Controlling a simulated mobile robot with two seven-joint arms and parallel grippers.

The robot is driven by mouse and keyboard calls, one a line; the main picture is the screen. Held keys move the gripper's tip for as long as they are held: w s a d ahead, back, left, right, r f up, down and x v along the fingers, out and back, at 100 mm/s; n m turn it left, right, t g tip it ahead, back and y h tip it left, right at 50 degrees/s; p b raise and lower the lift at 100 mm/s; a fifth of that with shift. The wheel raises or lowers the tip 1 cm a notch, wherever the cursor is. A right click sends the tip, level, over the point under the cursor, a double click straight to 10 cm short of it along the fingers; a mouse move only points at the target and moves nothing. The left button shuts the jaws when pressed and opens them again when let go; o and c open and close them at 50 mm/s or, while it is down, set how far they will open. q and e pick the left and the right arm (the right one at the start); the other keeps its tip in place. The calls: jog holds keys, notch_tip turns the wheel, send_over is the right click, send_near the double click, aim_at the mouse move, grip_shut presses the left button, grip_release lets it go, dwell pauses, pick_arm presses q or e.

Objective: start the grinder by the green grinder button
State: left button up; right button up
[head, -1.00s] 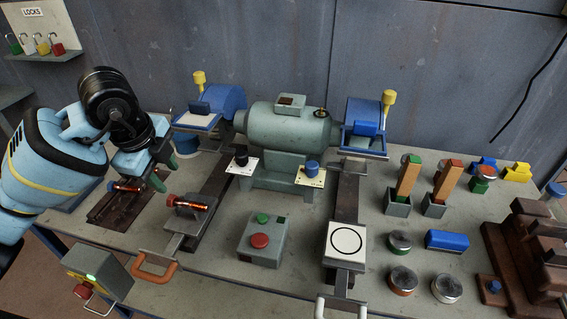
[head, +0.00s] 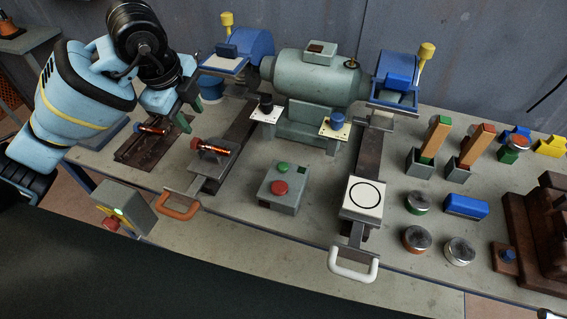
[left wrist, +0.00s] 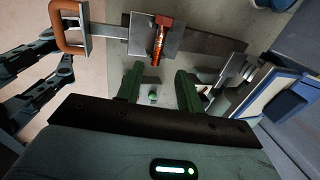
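The grinder (head: 315,78) is a grey-green motor with blue wheel guards, at the back middle of the bench. In front of it stands a grey control box (head: 292,199) with a small green button (head: 283,168) and a larger red button (head: 280,187). My left gripper (head: 186,104) is over the left part of the bench, left of the control box and well apart from it. In the left wrist view its two green fingers (left wrist: 158,88) are spread, with a small pale green thing showing between them that I cannot identify. My right gripper does not show.
A slide with an orange handle (head: 180,207) and a copper pin (head: 213,148) lies between my left gripper and the control box. A white-handled slide (head: 361,200) is to the box's right. Bench top is clear around the box.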

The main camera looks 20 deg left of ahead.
pick_arm(q)
grip_shut()
dwell(1.5)
